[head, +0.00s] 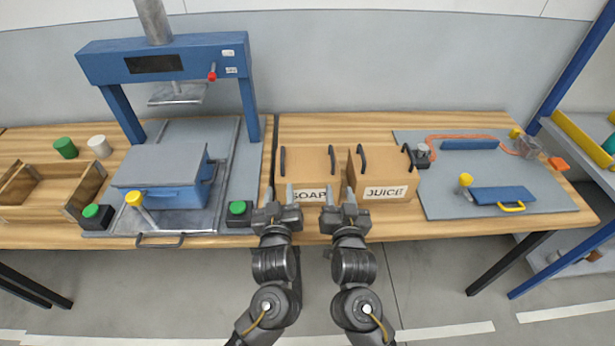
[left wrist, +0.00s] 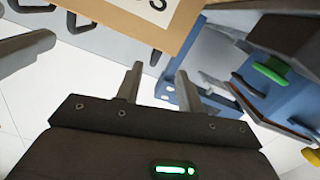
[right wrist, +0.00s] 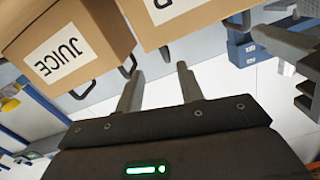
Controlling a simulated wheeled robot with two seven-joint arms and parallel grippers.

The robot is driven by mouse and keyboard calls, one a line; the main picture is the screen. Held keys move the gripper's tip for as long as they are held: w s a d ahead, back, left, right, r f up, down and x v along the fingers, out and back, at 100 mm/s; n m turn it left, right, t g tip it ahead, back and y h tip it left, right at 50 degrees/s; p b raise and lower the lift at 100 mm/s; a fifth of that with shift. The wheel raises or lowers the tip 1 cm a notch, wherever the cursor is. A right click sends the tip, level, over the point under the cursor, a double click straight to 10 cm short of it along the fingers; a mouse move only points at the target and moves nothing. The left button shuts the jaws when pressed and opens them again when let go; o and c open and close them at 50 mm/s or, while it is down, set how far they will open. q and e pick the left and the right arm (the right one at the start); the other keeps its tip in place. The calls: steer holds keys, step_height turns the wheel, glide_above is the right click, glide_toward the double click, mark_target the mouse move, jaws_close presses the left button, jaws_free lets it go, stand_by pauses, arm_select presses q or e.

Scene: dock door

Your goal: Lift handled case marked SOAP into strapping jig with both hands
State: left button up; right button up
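The SOAP case (head: 307,165) is a brown box with a white label and dark handles on its left and right sides. It stands on the bench, and part shows in the left wrist view (left wrist: 122,14) and the right wrist view (right wrist: 190,14). My left gripper (head: 280,194) is open and empty at its front left. My right gripper (head: 340,194) is open and empty at its front right. Neither holds a handle. A grey board (head: 440,195) with blue bars, yellow-topped clamps and an orange strap lies at the right; it looks like the strapping jig.
The JUICE case (head: 383,172) stands close to the right of the SOAP case, also handled. A blue press (head: 180,62) with a blue lidded box (head: 165,170) stands at the left. A wooden tray (head: 45,190) and green and white cylinders are farther left. A shelf stands at far right.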

mark_target(282, 165)
arm_select(q)
steer(key=shift+w+d+r+t+y, duration=0.1)
steer(key=shift+d+r+t+y, duration=0.1)
steer(key=shift+r, duration=0.25)
steer(key=shift+w+d+r+t+y, duration=0.1)
steer(key=shift+r+t, duration=0.1)
steer(key=shift+r, duration=0.2)
arm_select(e)
steer(key=shift+w+a+r+t, duration=0.15)
steer(key=shift+a+r+t, duration=0.05)
steer(key=shift+r, duration=0.2)
steer(key=shift+w+a+r+t, duration=0.1)
steer(key=shift+a+r+t, duration=0.1)
steer(key=shift+r, duration=0.2)
